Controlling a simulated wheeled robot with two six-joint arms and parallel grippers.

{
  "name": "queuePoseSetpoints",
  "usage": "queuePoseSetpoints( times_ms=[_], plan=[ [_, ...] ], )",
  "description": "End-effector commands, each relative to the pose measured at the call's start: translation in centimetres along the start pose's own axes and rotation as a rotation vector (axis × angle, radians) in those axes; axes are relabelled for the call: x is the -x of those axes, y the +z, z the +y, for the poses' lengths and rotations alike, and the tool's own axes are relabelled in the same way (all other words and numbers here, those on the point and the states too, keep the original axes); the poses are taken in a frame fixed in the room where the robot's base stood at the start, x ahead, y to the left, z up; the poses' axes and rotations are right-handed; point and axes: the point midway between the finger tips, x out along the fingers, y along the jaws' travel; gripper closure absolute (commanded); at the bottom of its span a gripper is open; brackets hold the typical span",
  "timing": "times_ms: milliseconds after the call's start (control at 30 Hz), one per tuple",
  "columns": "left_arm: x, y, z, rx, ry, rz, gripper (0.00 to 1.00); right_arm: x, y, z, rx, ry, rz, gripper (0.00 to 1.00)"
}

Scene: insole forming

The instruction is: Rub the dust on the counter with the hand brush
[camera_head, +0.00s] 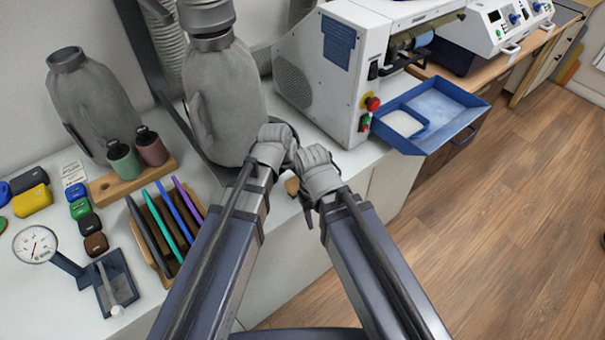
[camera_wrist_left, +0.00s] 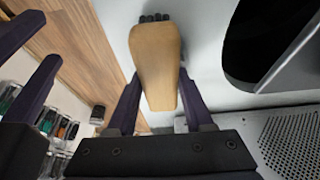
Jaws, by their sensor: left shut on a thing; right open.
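The hand brush (camera_wrist_left: 155,50) has a light wooden body and dark bristles at its far end. My left gripper (camera_wrist_left: 159,78) is shut on it, one finger on each side. In the head view a tan bit of the brush (camera_head: 292,186) shows between my wrists, over the pale counter (camera_head: 275,238). My left fingers are hidden there. My right gripper (camera_head: 309,215) is largely hidden behind its wrist. Its dark fingers show apart and empty at the left of the left wrist view (camera_wrist_left: 48,38). I cannot make out dust on the counter.
A grey bottle-shaped machine part (camera_head: 222,95) stands just behind my left wrist. A white machine (camera_head: 330,75) with a blue tray (camera_head: 468,95) is behind right. Colored tools in a wooden rack (camera_head: 152,232) and a dial gauge (camera_head: 36,244) are at left. Wooden floor lies right.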

Motion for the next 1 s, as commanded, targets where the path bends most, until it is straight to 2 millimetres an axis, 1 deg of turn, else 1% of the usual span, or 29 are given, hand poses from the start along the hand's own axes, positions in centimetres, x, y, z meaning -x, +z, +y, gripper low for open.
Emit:
queuePoseSetpoints(
  times_ms=[100, 333, 567, 800, 1000],
  plan=[
    [-0.1, 0.1, 1.2, -0.002, 0.001, 0.0, 1.0, -0.1, 0.0, 0.0, 0.0, 0.0, 0.0, 0.5],
    [-0.2, 0.1, 3.0, -0.001, 0.001, 0.0, 1.0, -0.2, 0.0, 0.0, 0.0, 0.0, 0.0, 0.5],
    [-0.3, 0.0, 3.2, 0.0, 0.004, -0.001, 1.0, -0.2, -0.1, -0.1, 0.001, -0.001, 0.002, 0.5],
    [-0.6, -1.4, 3.3, -0.002, 0.006, 0.0, 1.0, 0.0, -0.3, -0.1, 0.003, -0.002, 0.004, 0.5],
    [-0.7, -1.6, 3.3, -0.003, 0.005, 0.0, 1.0, 0.0, -0.3, -0.3, 0.007, -0.002, 0.004, 0.5]
  ],
)
